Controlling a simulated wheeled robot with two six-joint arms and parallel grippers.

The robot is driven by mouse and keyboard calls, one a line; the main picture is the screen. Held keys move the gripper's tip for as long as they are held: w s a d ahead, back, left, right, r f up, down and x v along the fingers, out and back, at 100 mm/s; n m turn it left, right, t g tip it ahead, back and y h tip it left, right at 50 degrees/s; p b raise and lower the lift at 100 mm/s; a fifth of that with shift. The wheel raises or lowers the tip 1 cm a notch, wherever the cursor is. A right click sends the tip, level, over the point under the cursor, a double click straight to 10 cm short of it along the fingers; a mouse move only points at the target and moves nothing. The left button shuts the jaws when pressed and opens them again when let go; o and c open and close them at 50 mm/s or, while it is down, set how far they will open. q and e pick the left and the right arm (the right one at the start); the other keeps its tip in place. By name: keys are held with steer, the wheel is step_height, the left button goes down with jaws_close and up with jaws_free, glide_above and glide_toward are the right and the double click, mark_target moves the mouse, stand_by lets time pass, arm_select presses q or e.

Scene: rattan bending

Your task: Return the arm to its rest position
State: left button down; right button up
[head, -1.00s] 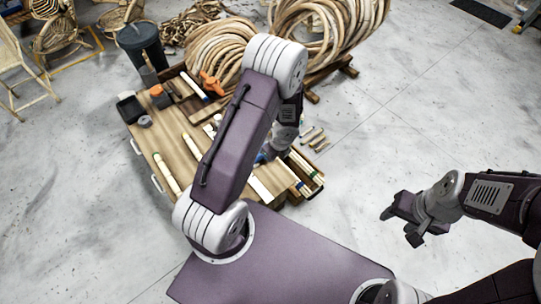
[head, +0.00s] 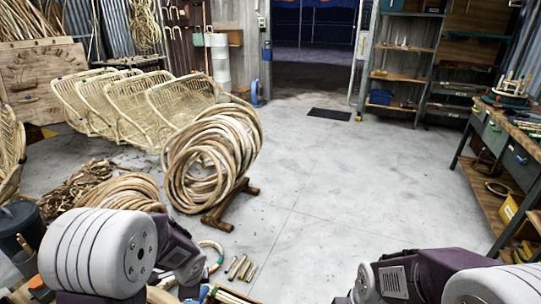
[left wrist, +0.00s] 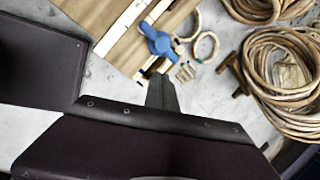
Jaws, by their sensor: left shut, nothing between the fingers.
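My left arm (head: 110,250) shows at the lower left of the head view, its white joint and dark link filling the corner; its gripper is out of that picture. In the left wrist view the left gripper (left wrist: 161,92) shows as a dark finger tip, shut and empty, over the edge of the wooden bench top (left wrist: 118,45). A blue clamp-like piece (left wrist: 158,42) lies on the bench just beyond the tip. My right arm (head: 425,275) shows at the lower right of the head view. Its gripper is out of view.
Rattan coils (head: 212,160) rest on a wooden stand beyond the left arm. Several woven chair shells (head: 125,105) stand behind them. A dark bin (head: 20,222) is at the left edge. A workbench (head: 500,165) stands at the right. The middle floor (head: 350,185) is clear.

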arm_select(q)
steer(key=s+d+r+n+g+h, duration=0.1)
steer(key=s+d+n, duration=0.1)
steer(key=s+n, duration=0.45)
steer(key=s+d+r+n+g+h, duration=0.1)
steer(key=s+d+r+n, duration=0.1)
steer(key=s+n, duration=0.45)
step_height(320, 180, up, 17)
steer(key=w+n+p, duration=0.1)
steer(key=n+p, duration=0.2)
steer(key=p, duration=1.4)
steer(key=shift+w+d, duration=0.25)
steer(key=shift+d, duration=0.15)
steer(key=shift+f, duration=0.2)
